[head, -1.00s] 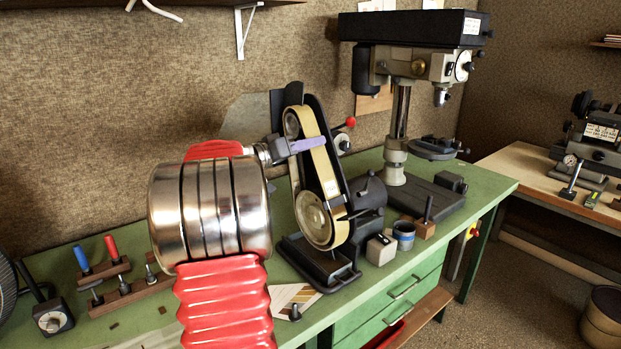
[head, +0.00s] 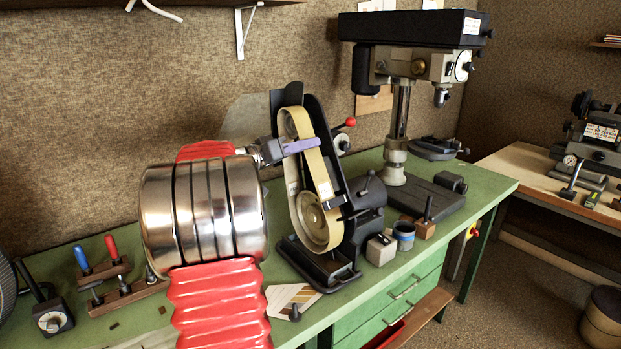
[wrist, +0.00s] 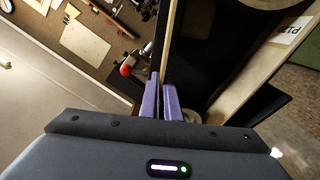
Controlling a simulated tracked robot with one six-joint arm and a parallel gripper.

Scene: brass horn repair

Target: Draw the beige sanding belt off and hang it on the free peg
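The beige sanding belt (head: 322,178) is a long upright loop at the black belt sander (head: 338,165). It stands partly out to the near left of the wheels, still around the wheel area; how far it is clear of them I cannot tell. My gripper (head: 300,146) has its purple fingers closed across the belt's upper part. In the wrist view, the fingers (wrist: 163,101) pinch the belt's thin edge (wrist: 172,45), and a printed label shows on the belt's other run. I cannot make out a free peg in either view.
A red-knobbed lever (head: 350,122) sticks out behind the belt. A drill press (head: 398,110) stands to the right. A grey block (head: 381,249) and a blue-grey cup (head: 404,235) sit by the sander's base. Tool racks (head: 110,275) stand at the bench's left.

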